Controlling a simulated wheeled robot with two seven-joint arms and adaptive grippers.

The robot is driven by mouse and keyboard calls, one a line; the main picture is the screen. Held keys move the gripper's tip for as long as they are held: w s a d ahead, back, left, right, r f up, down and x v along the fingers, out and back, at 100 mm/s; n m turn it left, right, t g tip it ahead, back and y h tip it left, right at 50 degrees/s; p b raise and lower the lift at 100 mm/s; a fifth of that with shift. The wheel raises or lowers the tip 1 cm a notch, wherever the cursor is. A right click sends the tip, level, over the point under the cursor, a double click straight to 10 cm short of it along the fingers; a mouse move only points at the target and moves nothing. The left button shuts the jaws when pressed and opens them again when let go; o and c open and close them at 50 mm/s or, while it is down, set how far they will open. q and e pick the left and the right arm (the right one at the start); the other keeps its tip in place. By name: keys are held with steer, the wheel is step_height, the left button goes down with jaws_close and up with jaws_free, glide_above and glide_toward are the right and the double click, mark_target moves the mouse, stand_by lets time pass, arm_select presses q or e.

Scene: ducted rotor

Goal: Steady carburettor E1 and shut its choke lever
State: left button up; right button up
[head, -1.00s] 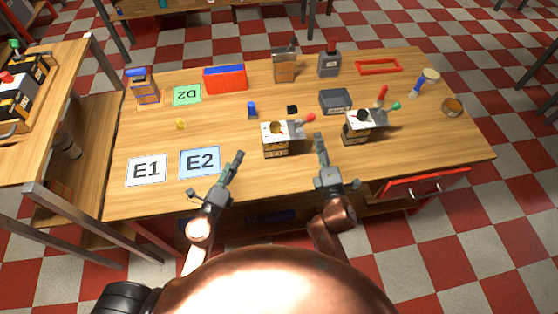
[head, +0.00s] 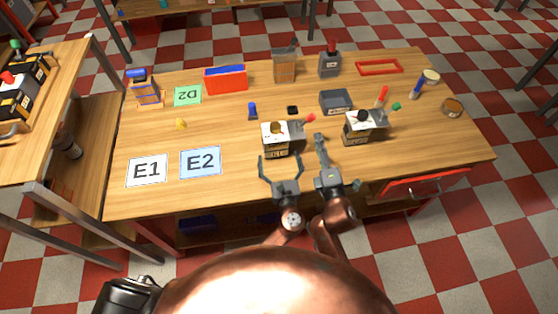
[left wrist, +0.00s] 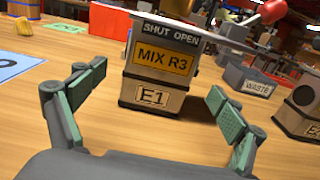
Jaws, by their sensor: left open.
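Carburettor E1 (head: 277,141) stands upright on the bench, a cream and black block with a yellow MIX R3 plate. In the left wrist view its E1 label (left wrist: 152,97) faces me, under a SHUT OPEN strip (left wrist: 168,32). Its choke lever, with a red knob (head: 309,118), points to the right, towards the OPEN side. My left gripper (head: 279,165) is open just in front of E1, fingers spread left and right, not visibly touching it. My right gripper (head: 320,143) is right of E1, seen edge-on, so its opening is unclear.
A similar carburettor (head: 359,128) stands to the right. The white E1 mat (head: 147,170) and blue E2 mat (head: 200,162) lie empty at left. A grey waste bin (head: 335,101) stands behind. A red drawer (head: 425,187) sticks out at front right.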

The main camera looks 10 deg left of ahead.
mark_target(277, 148)
arm_select(q)
steer(key=x, duration=0.6)
steer(key=shift+c, duration=0.5)
steer(key=c, duration=1.4)
